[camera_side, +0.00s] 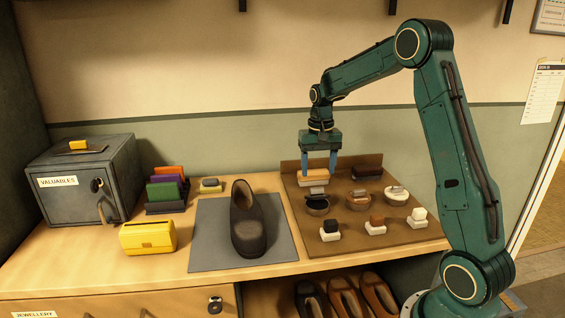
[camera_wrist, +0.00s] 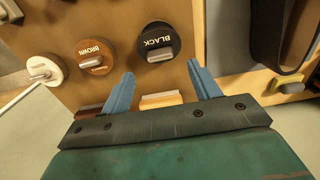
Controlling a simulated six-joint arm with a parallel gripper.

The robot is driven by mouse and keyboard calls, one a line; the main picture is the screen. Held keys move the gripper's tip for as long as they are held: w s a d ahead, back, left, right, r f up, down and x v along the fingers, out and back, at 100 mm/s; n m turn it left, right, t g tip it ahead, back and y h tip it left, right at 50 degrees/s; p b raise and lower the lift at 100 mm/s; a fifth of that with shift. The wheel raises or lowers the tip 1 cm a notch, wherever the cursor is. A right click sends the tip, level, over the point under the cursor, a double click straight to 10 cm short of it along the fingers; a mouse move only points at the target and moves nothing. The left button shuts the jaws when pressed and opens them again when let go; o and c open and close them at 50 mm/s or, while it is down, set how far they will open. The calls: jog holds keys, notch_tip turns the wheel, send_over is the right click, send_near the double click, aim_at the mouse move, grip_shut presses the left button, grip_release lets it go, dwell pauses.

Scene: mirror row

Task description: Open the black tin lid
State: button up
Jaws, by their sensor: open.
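The black tin (camera_side: 317,207) is the leftmost of three round tins on the brown board. Its black lid (camera_wrist: 158,36), marked BLACK, shows in the wrist view with a grey grip piece on its near side, and it appears to sit on the tin. My gripper (camera_side: 318,174) points down behind the black tin, above a wooden brush (camera_side: 312,178). In the wrist view my gripper (camera_wrist: 161,68) has its fingers wide apart with nothing held; the lid lies beyond the fingertips and the brush partly shows between them.
The brown tin (camera_side: 358,202) and the white-lidded tin (camera_side: 397,195) stand right of the black one. A dark brush (camera_side: 367,172) lies behind. Small applicators on white blocks (camera_side: 330,232) stand in front. A shoe (camera_side: 247,222) on a grey mat (camera_side: 208,235) is left.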

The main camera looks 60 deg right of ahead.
notch_tip(320, 180, up, 8)
jog(key=s+a+r+n+t, duration=0.1)
jog(key=s+a+r+n, duration=0.1)
jog(key=s+a, duration=0.4)
jog(key=s+a+r+n+t, duration=0.2)
jog(key=s+a, duration=0.4)
jog(key=a, duration=0.4)
jog(key=shift+a+r+n+h, duration=0.3)
jog(key=shift+r+n, duration=0.3)
jog(key=shift+r, duration=0.65)
jog(key=shift+s, duration=0.1)
jog(key=shift+d, duration=0.1)
jog(key=m+h, duration=0.3)
jog(key=m, duration=0.2)
send_over(317, 188)
jog(key=s+a, duration=0.4)
notch_tip(317, 188, down, 8)
jog(key=shift+d+r, duration=0.1)
jog(key=shift+r, duration=0.1)
